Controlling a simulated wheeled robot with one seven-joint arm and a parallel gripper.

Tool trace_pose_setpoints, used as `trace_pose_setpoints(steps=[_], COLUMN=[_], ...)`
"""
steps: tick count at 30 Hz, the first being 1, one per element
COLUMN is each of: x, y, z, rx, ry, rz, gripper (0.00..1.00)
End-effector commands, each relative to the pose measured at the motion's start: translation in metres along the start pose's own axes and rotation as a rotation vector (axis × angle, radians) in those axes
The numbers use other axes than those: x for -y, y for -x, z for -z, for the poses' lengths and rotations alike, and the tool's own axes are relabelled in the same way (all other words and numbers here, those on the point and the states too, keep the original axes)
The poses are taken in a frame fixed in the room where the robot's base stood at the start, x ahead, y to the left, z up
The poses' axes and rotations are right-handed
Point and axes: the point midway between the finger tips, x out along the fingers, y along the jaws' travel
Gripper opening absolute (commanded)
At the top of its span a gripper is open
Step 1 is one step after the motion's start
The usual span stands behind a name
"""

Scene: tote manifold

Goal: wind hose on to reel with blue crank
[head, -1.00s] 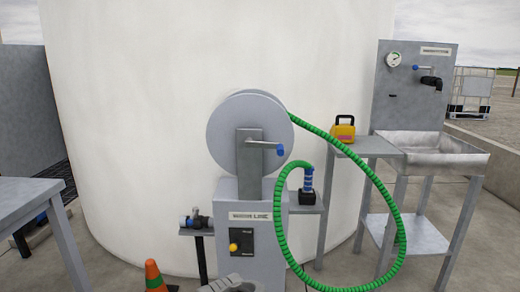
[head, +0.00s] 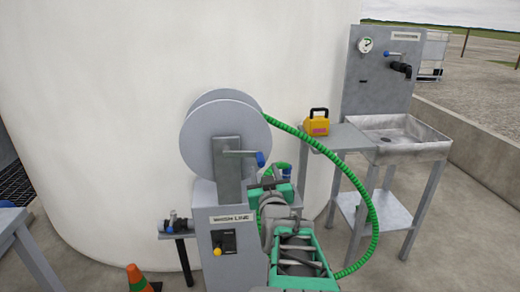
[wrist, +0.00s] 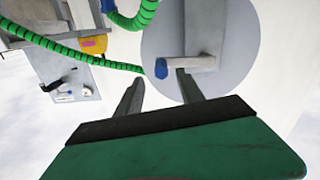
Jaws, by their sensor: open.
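The grey hose reel (head: 205,140) stands on its grey pedestal in front of the white tank. Its crank arm (head: 238,154) points right and ends in a blue grip (head: 260,159). In the wrist view the blue grip (wrist: 161,68) shows just beyond and between my gripper's fingertips (wrist: 158,84). My gripper is open and empty; I cannot tell how far the grip lies from the fingers. The green hose (head: 362,190) runs from the reel's top in a loop down to the right. My arm hides part of the loop and most of the blue hose end.
A yellow box (head: 317,123) sits on a grey side table (head: 345,137). A sink stand (head: 398,140) is at the right. A valve (head: 178,224) sits left of the pedestal, with an orange cone (head: 136,278) below. The white tank (head: 90,120) closes off the back.

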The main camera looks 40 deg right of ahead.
Motion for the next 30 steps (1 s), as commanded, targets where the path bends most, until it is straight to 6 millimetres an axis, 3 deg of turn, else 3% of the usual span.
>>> trace_pose_setpoints(steps=[12, 21, 30], x=[0.003, 0.003, 0.003], y=[-0.069, -0.073, -0.073], z=[-0.003, -0.002, -0.002], rx=[0.001, 0.001, 0.001], ry=[-0.001, -0.001, -0.001], rz=[0.004, 0.004, 0.004], gripper=[0.45, 0.45, 0.2])
